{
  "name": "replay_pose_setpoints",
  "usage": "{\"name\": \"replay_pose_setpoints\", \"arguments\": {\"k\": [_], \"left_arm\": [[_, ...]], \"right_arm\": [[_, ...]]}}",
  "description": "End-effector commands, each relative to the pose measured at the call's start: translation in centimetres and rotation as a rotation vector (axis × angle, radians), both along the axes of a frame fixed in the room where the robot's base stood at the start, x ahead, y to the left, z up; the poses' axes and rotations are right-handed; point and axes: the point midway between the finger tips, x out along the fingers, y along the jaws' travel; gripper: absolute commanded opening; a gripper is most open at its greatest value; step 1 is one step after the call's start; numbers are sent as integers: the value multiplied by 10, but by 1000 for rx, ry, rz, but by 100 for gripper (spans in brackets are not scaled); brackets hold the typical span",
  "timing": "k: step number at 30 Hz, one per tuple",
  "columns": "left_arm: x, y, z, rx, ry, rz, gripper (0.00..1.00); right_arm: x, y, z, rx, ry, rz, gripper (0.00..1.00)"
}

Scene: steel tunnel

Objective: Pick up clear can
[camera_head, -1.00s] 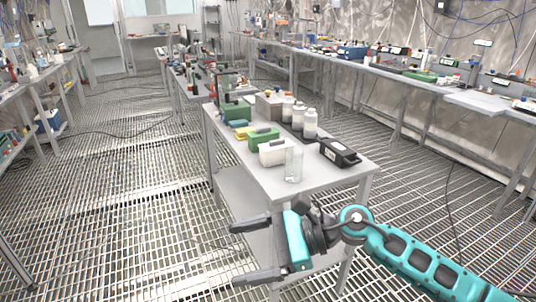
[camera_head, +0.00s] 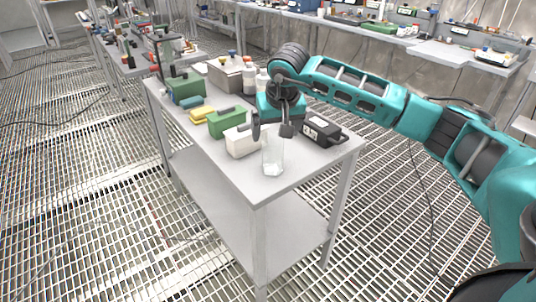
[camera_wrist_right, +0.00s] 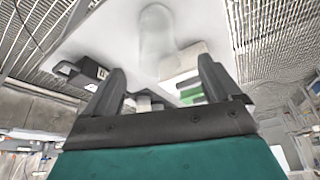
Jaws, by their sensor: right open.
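The clear can (camera_head: 273,158) is a transparent upright cylinder near the front corner of the grey table. In the right wrist view the can (camera_wrist_right: 157,35) shows as a pale, blurred cylinder beyond the fingertips, roughly between their lines. My right gripper (camera_head: 271,131) is over the table, just behind and above the can, with its two dark fingers apart and pointing down. The jaws are open and empty; the fingers (camera_wrist_right: 161,70) also show in the wrist view. The can stands apart from them in that view. My left gripper is out of view.
A white box (camera_head: 240,142) stands close beside the can on the left, and a black device (camera_head: 320,132) lies to its right. Green and yellow boxes and bottles sit farther back. The table's front corner (camera_head: 262,193) is bare.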

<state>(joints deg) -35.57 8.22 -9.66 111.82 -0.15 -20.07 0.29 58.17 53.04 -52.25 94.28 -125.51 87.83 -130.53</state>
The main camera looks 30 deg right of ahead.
Motion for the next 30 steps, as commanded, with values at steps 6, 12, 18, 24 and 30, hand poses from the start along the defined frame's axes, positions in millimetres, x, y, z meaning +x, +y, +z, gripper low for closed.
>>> {"name": "replay_pose_setpoints", "arguments": {"k": [6, 12, 18, 24, 30], "left_arm": [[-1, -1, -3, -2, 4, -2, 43], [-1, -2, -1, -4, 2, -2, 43], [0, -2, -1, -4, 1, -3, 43], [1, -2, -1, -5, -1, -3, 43], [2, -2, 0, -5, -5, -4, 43]], "right_arm": [[13, -4, -35, 3, 1, -1, 91], [18, -5, -48, 4, 1, -1, 91], [25, -10, -78, 6, 1, -1, 91], [31, -13, -92, 4, -1, 0, 91], [31, -13, -92, 4, -1, 0, 91]]}}
